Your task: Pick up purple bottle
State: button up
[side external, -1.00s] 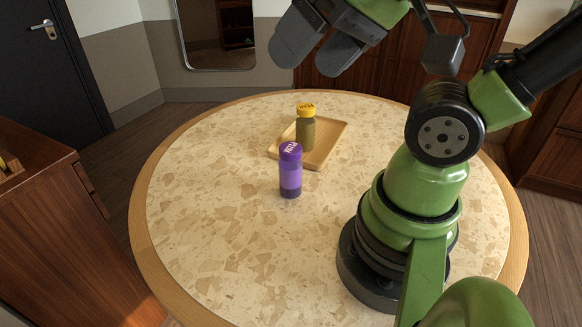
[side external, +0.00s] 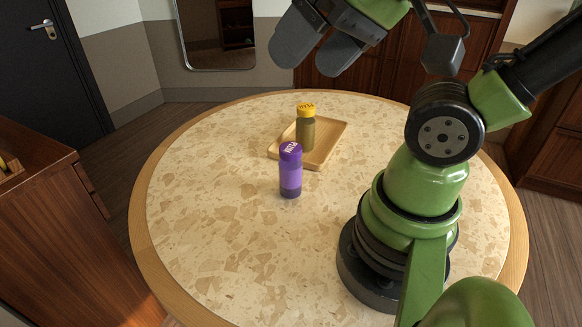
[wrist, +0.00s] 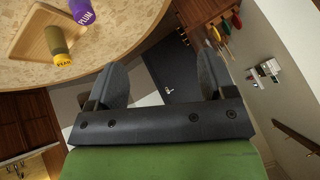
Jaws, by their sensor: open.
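The purple bottle (side external: 290,172) stands upright on the round table (side external: 220,240), in front of the wooden tray. Its cap reads PLUM. In the wrist view the purple bottle (wrist: 84,12) shows at the top edge, partly cut off. My gripper (side external: 318,60) is open and empty, high above the far side of the table. In the wrist view its two fingers (wrist: 162,82) are spread with nothing between them, and the bottle lies up and to the left of them.
A wooden tray (side external: 329,146) holds an olive bottle with a yellow cap (side external: 306,128), close behind the purple bottle. The table's left and front areas are clear. A wooden cabinet (side external: 60,230) stands left of the table.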

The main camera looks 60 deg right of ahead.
jog(key=shift+o, duration=0.5)
jog(key=shift+w, duration=0.1)
jog(key=n+g+h, duration=0.1)
jog(key=g+h, duration=0.1)
jog(key=g, duration=0.5)
send_over(291, 163)
jog(key=d, duration=0.2)
jog(key=f, duration=1)
jog(key=w+f, duration=0.1)
jog(key=f, duration=0.4)
jog(key=shift+f, duration=0.1)
notch_tip(291, 163, down, 4)
jog(key=shift+s+d+f, duration=0.1)
jog(key=shift+f, duration=3.05)
jog(key=c, duration=1.1)
